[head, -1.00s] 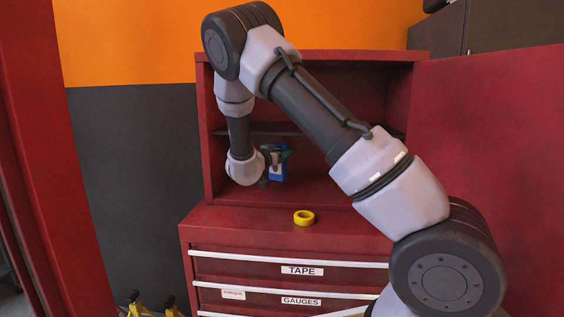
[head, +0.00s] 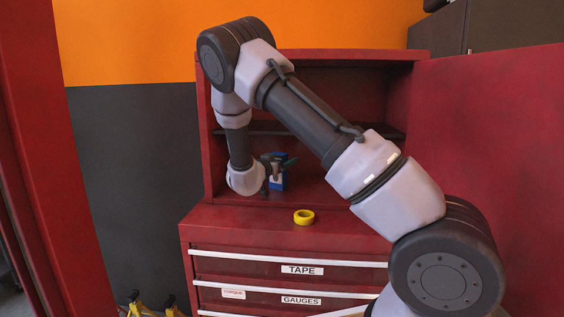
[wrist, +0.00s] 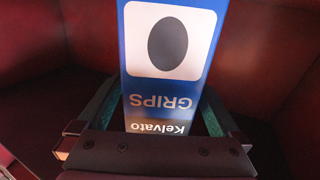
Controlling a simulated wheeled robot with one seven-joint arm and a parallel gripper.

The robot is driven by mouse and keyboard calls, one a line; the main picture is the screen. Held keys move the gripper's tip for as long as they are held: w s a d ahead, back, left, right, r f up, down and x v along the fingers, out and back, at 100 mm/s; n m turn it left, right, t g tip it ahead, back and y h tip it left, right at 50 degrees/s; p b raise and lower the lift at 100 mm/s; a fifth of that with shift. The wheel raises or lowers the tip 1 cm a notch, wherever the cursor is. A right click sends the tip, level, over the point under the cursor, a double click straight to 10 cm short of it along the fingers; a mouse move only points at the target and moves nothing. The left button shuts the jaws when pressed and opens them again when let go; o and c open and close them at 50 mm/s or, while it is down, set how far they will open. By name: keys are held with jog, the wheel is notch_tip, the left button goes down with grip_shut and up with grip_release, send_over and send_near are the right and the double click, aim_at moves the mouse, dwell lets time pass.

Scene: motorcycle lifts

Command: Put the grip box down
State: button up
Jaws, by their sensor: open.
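The grip box (head: 279,182) is blue and white and stands upright inside the red cabinet's lower opening, apparently on its floor. In the wrist view the grip box (wrist: 170,85) shows the words "Kelvato GRIPS" upside down and a dark oval on white. My gripper (wrist: 160,105) is open, with one finger on each side of the box and narrow gaps showing beside it. In the head view my gripper (head: 272,163) is at the box, partly covering it. The box's base is hidden in the wrist view.
A yellow tape roll (head: 304,217) lies on the red cabinet's ledge (head: 240,222), in front of the box. A dark shelf (head: 300,131) runs above the box. The cabinet's left side wall (head: 205,150) is close to my wrist. The cabinet floor right of the box is clear.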

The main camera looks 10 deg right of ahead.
jog(key=v, duration=1.2)
